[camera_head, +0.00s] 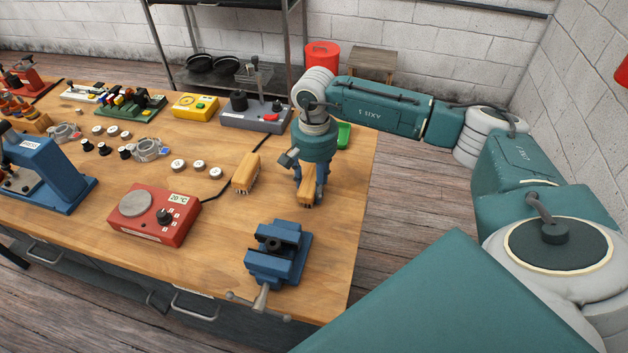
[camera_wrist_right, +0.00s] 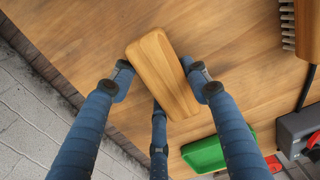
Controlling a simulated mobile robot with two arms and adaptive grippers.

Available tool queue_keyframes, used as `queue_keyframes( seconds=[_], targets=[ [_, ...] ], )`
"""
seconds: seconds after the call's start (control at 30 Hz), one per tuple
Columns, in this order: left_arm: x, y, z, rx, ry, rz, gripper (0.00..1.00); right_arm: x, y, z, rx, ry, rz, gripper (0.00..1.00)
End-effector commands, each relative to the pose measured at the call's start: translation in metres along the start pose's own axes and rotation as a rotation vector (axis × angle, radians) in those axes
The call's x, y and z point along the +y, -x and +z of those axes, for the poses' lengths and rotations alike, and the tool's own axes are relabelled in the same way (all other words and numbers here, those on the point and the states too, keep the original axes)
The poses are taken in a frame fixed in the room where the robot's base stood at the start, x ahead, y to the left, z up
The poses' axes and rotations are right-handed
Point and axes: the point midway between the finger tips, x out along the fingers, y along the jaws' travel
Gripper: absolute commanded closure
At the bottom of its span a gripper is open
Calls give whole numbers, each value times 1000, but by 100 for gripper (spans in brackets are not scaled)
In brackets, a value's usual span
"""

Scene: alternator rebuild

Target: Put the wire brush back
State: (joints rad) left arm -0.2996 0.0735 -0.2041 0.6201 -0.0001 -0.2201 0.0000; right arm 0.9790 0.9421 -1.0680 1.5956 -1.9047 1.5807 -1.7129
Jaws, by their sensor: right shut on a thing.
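My right gripper (camera_head: 308,180) points down over the right side of the workbench (camera_head: 215,265), shut on a wooden-backed brush (camera_head: 307,190). In the right wrist view the brush's smooth wooden back (camera_wrist_right: 162,72) lies between the fingers; its bristles are hidden there. I cannot tell whether it touches the bench. A second wooden-backed brush (camera_head: 246,172) lies on the bench to the left of the gripper, bristles showing at its near end. It also shows at the top right of the right wrist view (camera_wrist_right: 310,30). My left gripper is not in view.
A blue vise (camera_head: 278,252) stands in front of the gripper, a red heater (camera_head: 153,214) to the left. A grey tester (camera_head: 256,112) and green tray (camera_head: 343,135) are behind. A black cable passes the second brush. The bench's right edge is close.

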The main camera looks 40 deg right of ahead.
Motion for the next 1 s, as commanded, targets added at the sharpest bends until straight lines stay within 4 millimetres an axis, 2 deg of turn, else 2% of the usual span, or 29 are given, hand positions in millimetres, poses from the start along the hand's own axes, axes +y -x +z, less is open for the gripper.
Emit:
queue_keyframes(
  seconds=[0.37, 0.4, 0.47, 0.77, 0.87, 1.0],
  targets=[
    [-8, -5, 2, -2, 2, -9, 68, -1, -5, 0, 1, 1, -2, 74],
    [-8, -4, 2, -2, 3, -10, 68, -1, -4, 0, 1, 1, -1, 48],
    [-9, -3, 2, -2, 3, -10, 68, 0, -4, 0, 0, 0, -1, 36],
    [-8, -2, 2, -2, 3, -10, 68, 0, -3, 0, 0, 0, -1, 35],
    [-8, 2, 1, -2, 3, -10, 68, -1, 2, 0, 1, 0, -2, 35],
    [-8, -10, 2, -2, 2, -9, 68, -2, 20, -1, 5, 1, -6, 35]
  ],
)
